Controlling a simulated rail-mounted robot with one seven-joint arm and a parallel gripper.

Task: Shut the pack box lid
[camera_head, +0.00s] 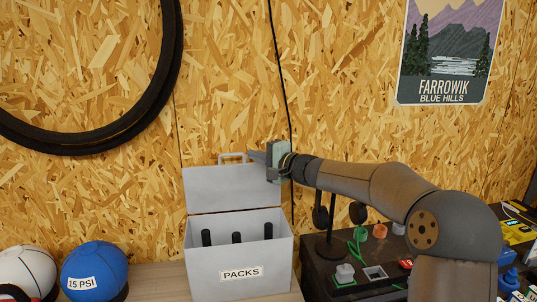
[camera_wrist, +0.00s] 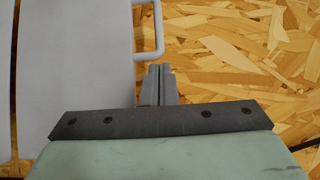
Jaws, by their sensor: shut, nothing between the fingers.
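The grey pack box (camera_head: 238,272) stands on the bench with a "PACKS" label on its front. Its lid (camera_head: 225,190) is open and stands roughly upright at the back. The lid's handle (camera_head: 232,155) sticks up from its top edge. My gripper (camera_head: 255,156) is shut and empty at the lid's upper right, just right of the handle. In the wrist view, the shut fingers (camera_wrist: 158,70) lie near the lid's edge, below the handle (camera_wrist: 153,30), with the lid panel (camera_wrist: 80,70) at left. I cannot tell whether they touch the lid.
Several dark upright items (camera_head: 237,238) are inside the box. A blue ball (camera_head: 94,268) and a white ball (camera_head: 27,268) sit at left. A dark crate-like stand (camera_head: 320,278) with small items is close at right. The chipboard wall (camera_head: 230,80) is behind.

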